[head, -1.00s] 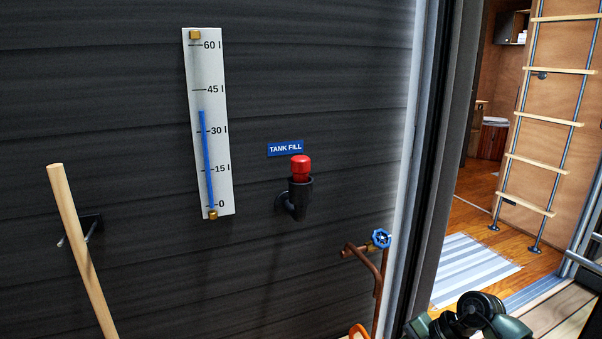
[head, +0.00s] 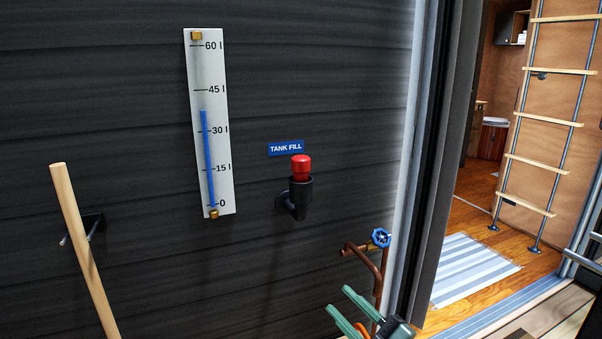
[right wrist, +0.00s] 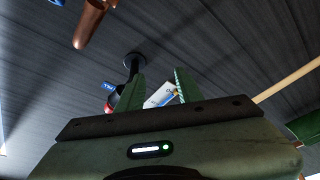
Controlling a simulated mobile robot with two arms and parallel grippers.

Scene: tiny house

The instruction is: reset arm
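My right gripper (head: 338,299) is at the bottom of the head view, in front of the wall and below the tank fill. Its two green fingers are apart, with nothing held between them. In the right wrist view, the same open fingers (right wrist: 158,88) point toward the dark wall. My left gripper is not in the head view, and I cannot tell whether the green shape at the right edge of the right wrist view is part of it.
A black tank fill pipe (head: 299,195) with a red cap (head: 301,167) sticks out from the wall. A copper tap (head: 368,262) with a blue handwheel (head: 381,238) is just above my right gripper. A gauge (head: 209,120) and wooden pole (head: 82,250) are left. The doorway is right.

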